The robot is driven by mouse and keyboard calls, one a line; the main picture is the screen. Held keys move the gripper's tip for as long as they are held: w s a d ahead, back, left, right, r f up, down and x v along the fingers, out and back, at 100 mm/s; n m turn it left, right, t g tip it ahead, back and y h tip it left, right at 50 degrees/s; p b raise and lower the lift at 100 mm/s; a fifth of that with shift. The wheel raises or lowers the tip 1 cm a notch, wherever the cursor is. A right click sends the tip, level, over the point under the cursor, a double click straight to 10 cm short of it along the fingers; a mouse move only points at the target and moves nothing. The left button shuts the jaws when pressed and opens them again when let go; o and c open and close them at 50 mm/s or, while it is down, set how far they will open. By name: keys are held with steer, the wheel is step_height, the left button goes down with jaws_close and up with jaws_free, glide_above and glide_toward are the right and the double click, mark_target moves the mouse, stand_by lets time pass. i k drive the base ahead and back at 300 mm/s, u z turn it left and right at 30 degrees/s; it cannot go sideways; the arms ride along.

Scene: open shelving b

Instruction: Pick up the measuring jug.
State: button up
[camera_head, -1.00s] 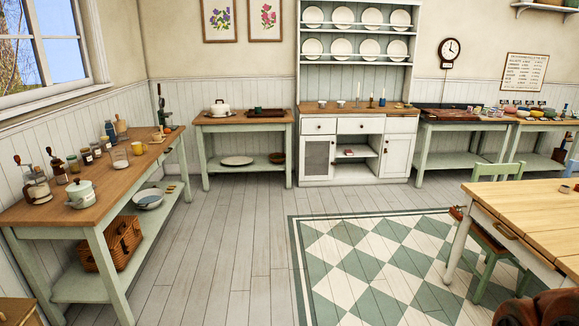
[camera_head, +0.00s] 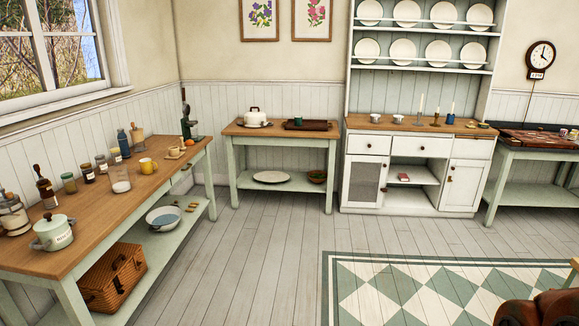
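A clear glass vessel (camera_head: 120,179) stands upright on the wooden top of the long green counter at left. It looks like the measuring jug, but its handle and markings are too small to make out. A yellow mug (camera_head: 147,166) stands just right of it and a little behind. Small dark-lidded jars stand to its left and behind it. My gripper is not in view, so I cannot see whether it is open or shut.
The counter (camera_head: 95,222) also bears a lidded white-green pot (camera_head: 53,233), bottles and a grinder. Its lower shelf holds a wicker basket (camera_head: 113,278) and a bowl (camera_head: 163,218). Bare floor (camera_head: 235,260) lies right of it, beside a checked rug (camera_head: 420,292).

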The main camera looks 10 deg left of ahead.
mark_target(118, 175)
steer(key=u, duration=0.25)
steer(key=i, duration=1.75)
steer(key=u, duration=1.15)
steer(key=i, duration=1.35)
steer(key=u, duration=1.7)
steer(key=i, duration=0.95)
steer(key=u, duration=0.55)
